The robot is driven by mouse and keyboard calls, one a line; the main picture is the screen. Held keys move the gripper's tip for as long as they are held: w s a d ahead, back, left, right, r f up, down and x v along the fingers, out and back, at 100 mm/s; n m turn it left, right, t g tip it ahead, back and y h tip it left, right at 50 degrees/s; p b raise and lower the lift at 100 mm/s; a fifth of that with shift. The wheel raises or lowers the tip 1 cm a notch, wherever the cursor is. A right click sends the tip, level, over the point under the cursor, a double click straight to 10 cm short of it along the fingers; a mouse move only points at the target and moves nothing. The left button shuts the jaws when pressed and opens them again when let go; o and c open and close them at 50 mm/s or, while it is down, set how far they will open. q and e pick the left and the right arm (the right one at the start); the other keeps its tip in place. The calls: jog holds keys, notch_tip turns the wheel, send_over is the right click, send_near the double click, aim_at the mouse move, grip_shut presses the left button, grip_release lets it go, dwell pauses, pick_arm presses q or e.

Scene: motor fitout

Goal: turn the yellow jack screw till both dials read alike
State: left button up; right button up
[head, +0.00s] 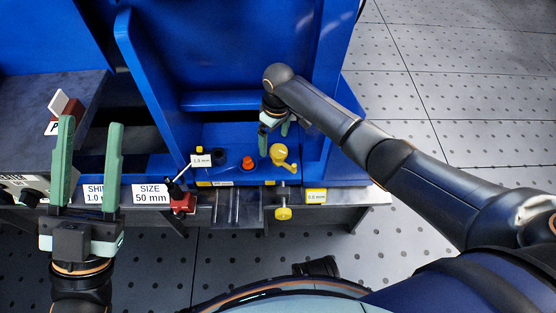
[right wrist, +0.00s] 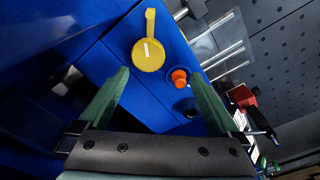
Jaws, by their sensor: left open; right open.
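A yellow round piece with a short arm (head: 278,153) sits on the blue base in the head view. The right wrist view shows it as a yellow disc (right wrist: 148,56) with a white mark. A yellow knob on a thin shaft (head: 283,213) hangs at the bench's front edge; I cannot tell which is the jack screw. My right gripper (head: 274,132) is open and empty, just behind the disc. My left gripper (head: 91,124) is open and empty at left.
An orange button (head: 248,162) sits left of the yellow disc. A red block with a lever (head: 183,204) stands at the front edge. Tall blue walls (head: 150,90) rise behind and beside my right gripper.

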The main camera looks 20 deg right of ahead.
aim_at(278, 150)
jog(key=shift+w+d+r+b, duration=0.4)
jog(key=shift+w+d, duration=0.1)
jog(key=shift+d, duration=0.1)
jog(key=shift+w+d+f, duration=0.1)
notch_tip(278, 150, down, 7)
jog(key=b, duration=0.4)
pick_arm(q)
jog(key=f, duration=0.1)
jog(key=s+f+h, duration=0.1)
jog(key=f+m+h, duration=0.1)
jog(key=shift+s+d+f, duration=0.2)
jog(key=shift+s+d, duration=0.1)
pick_arm(e)
jog(key=c, duration=1.4)
pick_arm(q)
jog(key=shift+r, duration=0.1)
